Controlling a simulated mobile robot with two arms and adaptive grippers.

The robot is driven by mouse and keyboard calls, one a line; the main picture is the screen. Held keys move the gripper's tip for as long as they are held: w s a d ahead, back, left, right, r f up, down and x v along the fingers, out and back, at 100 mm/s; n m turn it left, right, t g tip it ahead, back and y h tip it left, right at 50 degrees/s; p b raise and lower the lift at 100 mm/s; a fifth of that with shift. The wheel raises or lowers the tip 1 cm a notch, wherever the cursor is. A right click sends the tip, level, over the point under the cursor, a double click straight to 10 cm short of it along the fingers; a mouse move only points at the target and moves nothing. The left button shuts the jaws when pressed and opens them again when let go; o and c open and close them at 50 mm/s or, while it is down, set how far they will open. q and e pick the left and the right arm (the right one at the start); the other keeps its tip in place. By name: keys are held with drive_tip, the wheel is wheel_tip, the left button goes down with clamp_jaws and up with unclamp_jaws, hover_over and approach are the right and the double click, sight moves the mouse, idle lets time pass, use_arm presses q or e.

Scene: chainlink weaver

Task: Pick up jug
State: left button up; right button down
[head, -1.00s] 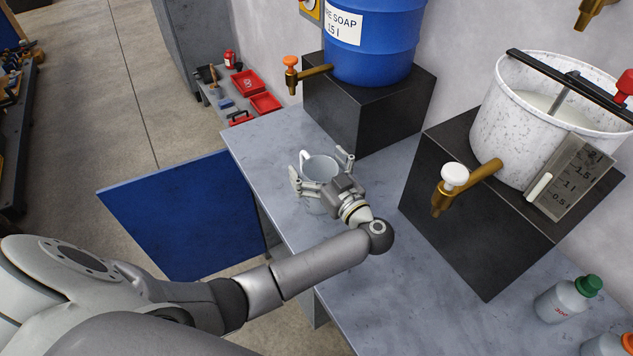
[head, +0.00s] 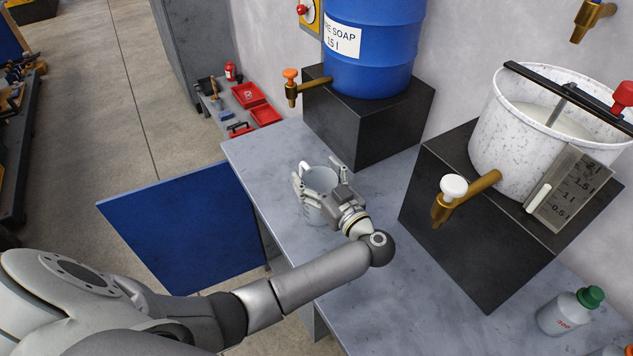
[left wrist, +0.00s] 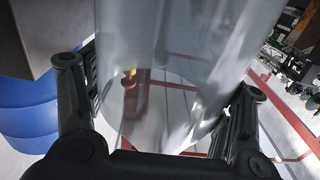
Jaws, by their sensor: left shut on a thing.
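The jug (head: 318,181) is a translucent pale vessel with a white handle at its far left side. In the head view it is upright at the bench, in front of the blue drum's stand. My left gripper (head: 322,184) has one finger on each side of the jug and is shut on it. In the left wrist view the clear jug wall (left wrist: 165,75) fills the space between the two fingers (left wrist: 160,118). I cannot tell whether the jug's base touches the bench. My right gripper is not in view.
The grey bench (head: 262,150) holds a blue soap drum (head: 372,45) on a black block, with an orange-handled tap. A white speckled bucket (head: 510,125) with a brass tap (head: 465,195) stands on another block at right. A green-capped bottle (head: 565,312) is front right. Bench left of the jug is clear.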

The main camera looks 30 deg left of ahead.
use_arm(q)
drive_tip(key=shift+r, duration=0.3)
wheel_tip(320, 180, up, 2)
drive_tip(key=shift+r+b, duration=0.2)
drive_tip(key=shift+b, duration=0.15)
drive_tip(key=s+d+r+b, duration=0.2)
drive_tip(key=s+d+r, duration=0.6)
drive_tip(key=s+r, duration=0.3)
drive_tip(key=s+a+f+m+t+h, duration=0.2)
drive_tip(key=a+f+m+t+h, duration=0.2)
drive_tip(key=f+t, duration=0.1)
drive_tip(key=s+d+f+m+t+h, duration=0.3)
drive_tip(key=m+h, duration=0.4)
drive_tip(key=h, duration=0.4)
drive_tip(key=shift+s+d+f+m+t, duration=0.4)
drive_tip(key=shift+s+d+f, duration=0.25)
drive_tip(key=shift+s+f, duration=0.2)
